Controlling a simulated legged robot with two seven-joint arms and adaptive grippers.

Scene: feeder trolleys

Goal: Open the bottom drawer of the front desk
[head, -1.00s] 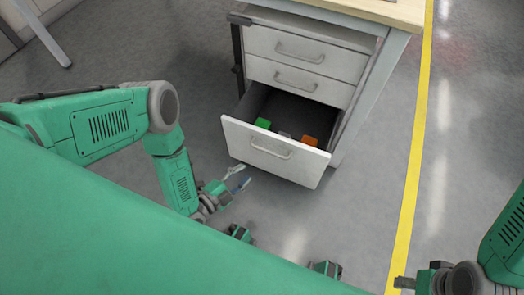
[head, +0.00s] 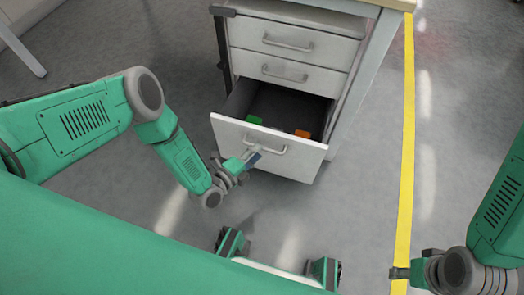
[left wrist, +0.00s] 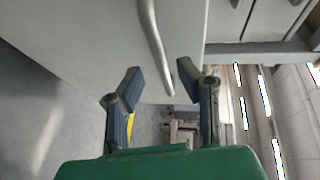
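The desk's bottom drawer (head: 303,160) stands open, its white front pulled out from the cabinet. A green item (head: 254,120) and an orange item (head: 303,133) show inside it. A curved metal handle (head: 275,149) is on its front. My left gripper (head: 252,157) is at the drawer front, by the handle's left part. In the left wrist view my left gripper (left wrist: 157,75) has its blue-padded fingers apart, with one end of the handle (left wrist: 156,45) reaching between the tips. It is not closed on the handle. My right gripper (head: 396,273) is low at the right, away from the desk; its fingers are unclear.
Two shut drawers (head: 285,56) sit above the open one, under the desk's wooden top (head: 380,3). A desk leg (head: 366,80) stands right of the drawers. A yellow floor line (head: 408,150) runs further right. Grey floor in front of the drawer is clear.

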